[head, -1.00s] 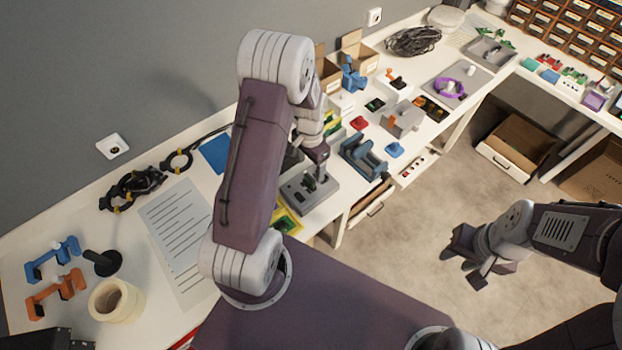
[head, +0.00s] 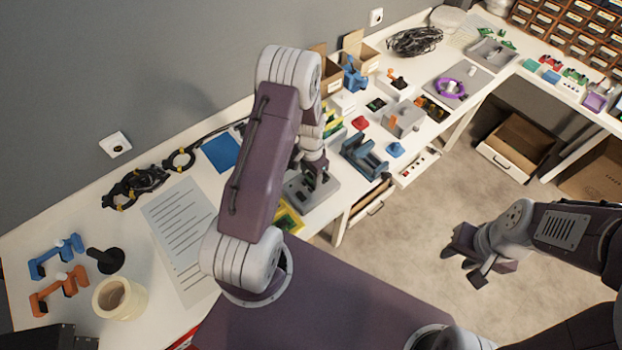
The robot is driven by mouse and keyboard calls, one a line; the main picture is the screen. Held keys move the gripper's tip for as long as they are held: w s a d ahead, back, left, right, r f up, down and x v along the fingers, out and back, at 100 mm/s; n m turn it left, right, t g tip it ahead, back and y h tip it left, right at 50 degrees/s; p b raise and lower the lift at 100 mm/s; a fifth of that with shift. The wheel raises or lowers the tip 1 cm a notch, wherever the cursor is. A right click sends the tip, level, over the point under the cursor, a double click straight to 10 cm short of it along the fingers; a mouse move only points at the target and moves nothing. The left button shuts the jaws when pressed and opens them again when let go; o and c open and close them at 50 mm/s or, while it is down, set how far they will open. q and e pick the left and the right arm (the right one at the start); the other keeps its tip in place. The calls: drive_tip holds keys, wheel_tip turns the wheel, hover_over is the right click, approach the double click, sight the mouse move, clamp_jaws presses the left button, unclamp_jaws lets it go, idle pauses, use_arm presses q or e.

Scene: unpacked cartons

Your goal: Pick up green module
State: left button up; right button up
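My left arm reaches over the bench, and its gripper (head: 318,176) points down at a grey tray-like fixture (head: 326,192). Dark and greenish small parts sit in the fixture under the fingers, mostly hidden by my gripper and arm. I cannot tell which is the green module or whether the fingers hold it. My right gripper (head: 470,258) is open and empty, over the floor.
A blue-grey holder (head: 364,158) stands right of the fixture. A yellow-green frame (head: 290,217) lies close in front, partly behind my arm. A paper sheet (head: 178,225), tape roll (head: 118,297) and orange bracket (head: 58,290) lie on the left.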

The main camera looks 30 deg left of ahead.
use_arm(q)
clamp_jaws()
drive_tip(key=shift+w+r, duration=0.1)
drive_tip(key=shift+r, duration=0.2)
drive_tip(key=r, duration=0.4)
drive_tip(key=shift+w+d+b, duration=0.3)
drive_tip(key=shift+w+b, duration=0.05)
drive_tip(key=shift+b, duration=0.05)
drive_tip(key=w+d+r+b, duration=0.1)
drive_tip(key=w+d+r, duration=0.5)
drive_tip(key=w+d, duration=0.1)
drive_tip(key=shift+w+d+r, duration=0.2)
drive_tip(key=shift+w, duration=0.15)
